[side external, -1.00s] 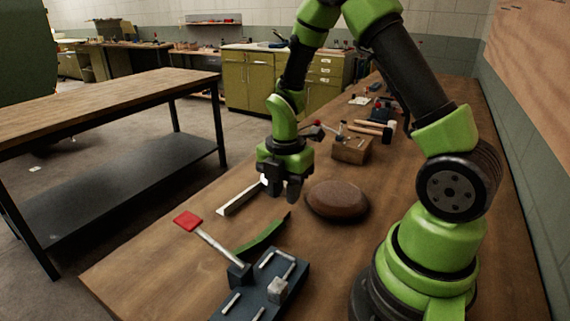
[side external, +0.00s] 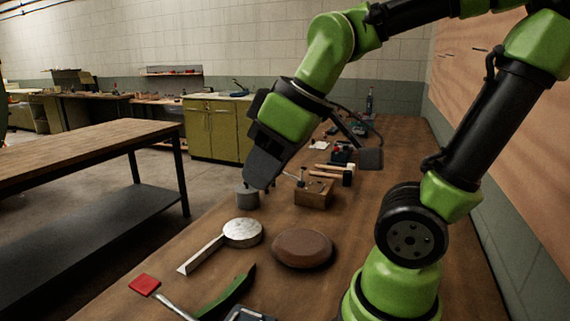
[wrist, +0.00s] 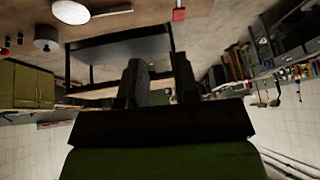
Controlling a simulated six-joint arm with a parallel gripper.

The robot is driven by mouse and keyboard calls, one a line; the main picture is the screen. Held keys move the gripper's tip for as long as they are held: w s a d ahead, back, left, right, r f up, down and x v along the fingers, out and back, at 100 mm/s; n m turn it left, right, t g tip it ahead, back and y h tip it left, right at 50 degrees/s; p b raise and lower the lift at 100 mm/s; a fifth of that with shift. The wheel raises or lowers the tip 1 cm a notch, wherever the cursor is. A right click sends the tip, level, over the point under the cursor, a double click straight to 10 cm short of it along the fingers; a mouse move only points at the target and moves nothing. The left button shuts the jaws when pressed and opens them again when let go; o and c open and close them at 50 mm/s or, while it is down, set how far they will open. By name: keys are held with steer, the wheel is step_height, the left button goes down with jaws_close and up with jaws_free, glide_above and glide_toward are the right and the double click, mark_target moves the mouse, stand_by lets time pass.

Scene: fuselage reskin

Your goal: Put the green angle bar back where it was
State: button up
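The green angle bar (side external: 230,292) lies on the wooden bench at the bottom of the side view, with its lower end close to a dark metal fixture (side external: 247,315). I do not make it out in the wrist view. My gripper (wrist: 159,64) shows two fingers standing apart in the wrist view, with only background between them. In the side view my gripper (side external: 266,165) is raised above the bench, tilted, well beyond the bar and not touching it.
A round silver disc with a flat handle (side external: 242,232), a brown oval block (side external: 302,248), a grey pot (side external: 246,196) and a wooden block (side external: 314,193) stand on the bench. A red-ended lever (side external: 145,285) is at the lower left. Hammers lie farther back.

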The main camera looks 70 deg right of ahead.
steer(key=s+m, duration=0.1)
steer(key=s+a+r+m+t, duration=0.1)
steer(key=m, duration=0.1)
steer(key=s+m, duration=0.1)
steer(key=m, duration=0.1)
steer(key=shift+s+a+r+t+y, duration=0.15)
steer(key=shift+s+a+t+y, duration=0.15)
steer(key=shift+a+y, duration=0.1)
steer(key=shift+d, duration=0.1)
stand_by(0.8)
steer(key=o, duration=0.7)
steer(key=shift+c, duration=0.2)
steer(key=shift+w, duration=0.1)
